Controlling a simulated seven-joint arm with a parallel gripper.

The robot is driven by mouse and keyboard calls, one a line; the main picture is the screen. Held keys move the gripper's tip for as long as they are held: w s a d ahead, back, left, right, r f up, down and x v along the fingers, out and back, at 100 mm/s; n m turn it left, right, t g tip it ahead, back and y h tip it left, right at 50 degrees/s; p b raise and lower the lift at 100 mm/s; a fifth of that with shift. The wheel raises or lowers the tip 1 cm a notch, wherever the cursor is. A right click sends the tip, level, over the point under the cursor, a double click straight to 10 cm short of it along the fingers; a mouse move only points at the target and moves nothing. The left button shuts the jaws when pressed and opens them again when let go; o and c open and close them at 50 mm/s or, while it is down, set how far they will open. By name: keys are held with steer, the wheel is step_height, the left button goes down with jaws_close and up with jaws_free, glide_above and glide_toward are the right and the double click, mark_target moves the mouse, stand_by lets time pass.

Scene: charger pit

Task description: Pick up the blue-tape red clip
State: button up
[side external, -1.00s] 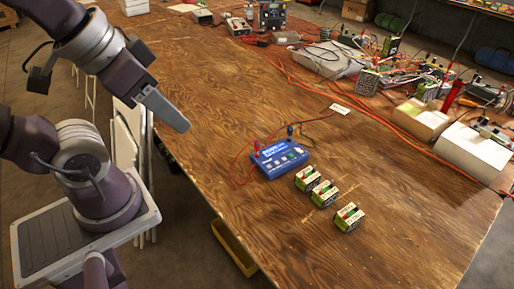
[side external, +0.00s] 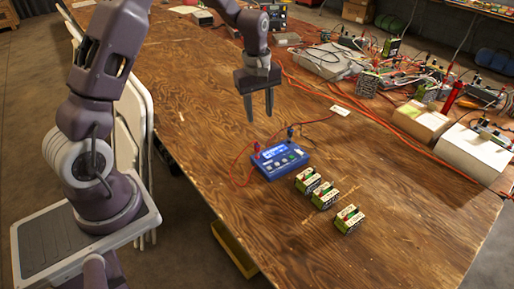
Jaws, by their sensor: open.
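A blue charger (side external: 278,160) with several buttons lies on the wooden table. A small red clip (side external: 257,148) stands at its back left corner, with a red wire running to it. Its tape is too small to make out clearly. A dark clip (side external: 290,131) is at the charger's back right, on another lead. My gripper (side external: 259,118) is open and empty, fingers pointing down, above the table and behind the charger in the picture. It is apart from both clips.
Several green-and-white battery packs (side external: 323,195) sit in front of the charger on the wooden table (side external: 200,160). A white tag (side external: 340,109) lies behind it on a red wire. Red cables, instruments and white boxes (side external: 472,152) crowd the right edge. The table's left side is clear.

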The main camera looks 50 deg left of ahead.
steer(key=n, duration=0.2)
glide_above(257, 143)
steer(key=shift+g, duration=0.4)
step_height(257, 143, down, 8)
steer(key=shift+w+a+r, duration=0.1)
steer(key=shift+a, duration=0.05)
steer(key=f, duration=0.6)
steer(key=shift+d+f, duration=0.2)
jaws_close()
